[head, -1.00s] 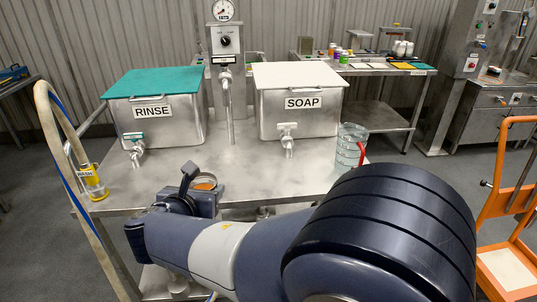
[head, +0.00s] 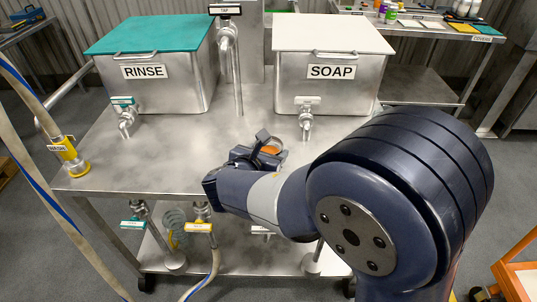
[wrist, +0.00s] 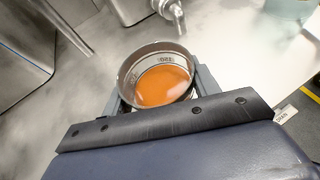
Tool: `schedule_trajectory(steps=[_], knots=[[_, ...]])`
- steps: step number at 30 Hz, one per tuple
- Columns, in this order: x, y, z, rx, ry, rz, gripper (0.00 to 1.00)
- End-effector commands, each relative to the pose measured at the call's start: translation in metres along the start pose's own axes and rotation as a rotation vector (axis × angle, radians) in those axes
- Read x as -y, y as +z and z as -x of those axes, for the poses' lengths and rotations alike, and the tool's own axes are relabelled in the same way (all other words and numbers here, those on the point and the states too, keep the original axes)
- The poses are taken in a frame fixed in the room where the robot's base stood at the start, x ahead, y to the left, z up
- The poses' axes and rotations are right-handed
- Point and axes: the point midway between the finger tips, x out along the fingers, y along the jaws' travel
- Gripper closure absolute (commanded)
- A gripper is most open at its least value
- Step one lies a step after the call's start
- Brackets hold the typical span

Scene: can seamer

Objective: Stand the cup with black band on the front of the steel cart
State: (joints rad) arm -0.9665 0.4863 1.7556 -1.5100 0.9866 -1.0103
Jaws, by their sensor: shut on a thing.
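My gripper (head: 268,152) is shut on a cup (wrist: 162,75) above the front part of the steel cart (head: 110,165). In the wrist view the cup stands about upright between the jaws, and its open top shows orange liquid inside. A small marking shows on its inner wall. Its outer side is mostly hidden, so I cannot tell whether it has a black band. In the head view only a patch of orange shows at the jaws. I cannot tell whether the cup's base touches the cart top.
Behind stand the RINSE tank (head: 165,88) with teal lid and the SOAP tank (head: 330,85) with white lid, both with taps. The soap tap (head: 306,115) is close behind my gripper. A yellow hose fitting (head: 68,155) stands at left. The cart top left of my gripper is clear.

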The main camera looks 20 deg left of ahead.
Motion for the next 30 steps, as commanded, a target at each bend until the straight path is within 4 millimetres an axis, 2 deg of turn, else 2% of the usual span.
schedule_trajectory(steps=[11, 12, 20, 30], knots=[[-0.0002, -0.0060, -0.0027, 0.001, 0.000, -0.002, 0.75], [-0.0001, -0.0065, -0.0028, 0.000, 0.000, -0.002, 0.42], [-0.0001, -0.0055, -0.0024, 0.000, 0.000, -0.002, 0.21], [-0.0002, 0.0005, 0.0002, 0.001, 0.001, -0.003, 0.21]])
